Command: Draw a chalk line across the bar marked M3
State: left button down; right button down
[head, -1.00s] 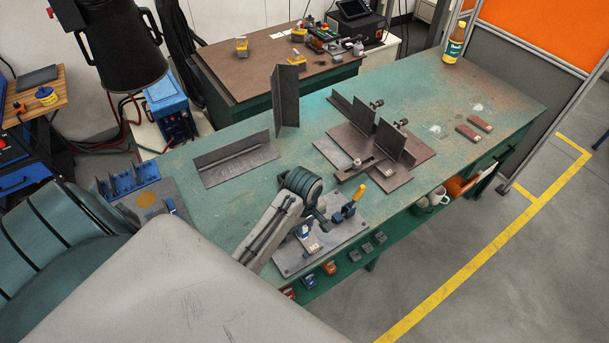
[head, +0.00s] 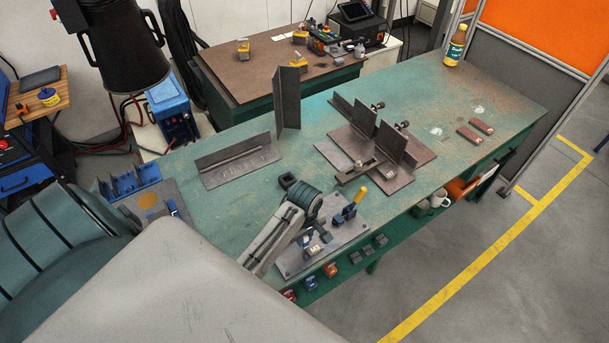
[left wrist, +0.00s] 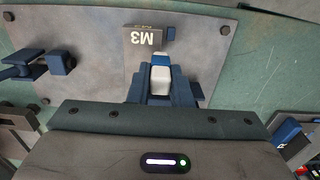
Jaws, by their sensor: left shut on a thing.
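The bar marked M3 (left wrist: 143,56) is a grey block on a steel plate (head: 345,238) at the table's front edge. In the left wrist view its label reads upside down, and it lies just beyond my left gripper's tips. My left gripper (left wrist: 164,84) has blue fingers shut on a white chalk piece (left wrist: 160,77) with a blue band. The chalk's tip is close to the bar; I cannot tell if they touch. In the head view my left gripper (head: 318,237) is over the plate and partly hides the bar. My right gripper is out of view.
A blue clamp (head: 347,213) with a yellow handle stands on the plate beside the bar. A welding fixture with upright plates (head: 376,140) is behind it. An angle piece (head: 236,160) lies to the left.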

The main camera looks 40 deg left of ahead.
aim_at(317, 239)
pick_arm(q)
jog(key=shift+f, duration=0.4)
dwell(0.4)
jog(key=shift+w, duration=0.15)
jog(key=shift+w+d, duration=0.15)
jog(key=shift+w, duration=0.1)
jog(key=shift+w+d, duration=0.35)
jog(key=shift+w, duration=0.4)
jog(key=shift+w+d, duration=0.15)
jog(key=shift+w, duration=0.25)
jog(key=shift+w+d, duration=0.15)
jog(key=shift+w, duration=0.25)
jog(key=shift+w+d, duration=0.1)
jog(key=shift+w, duration=0.15)
dwell(0.4)
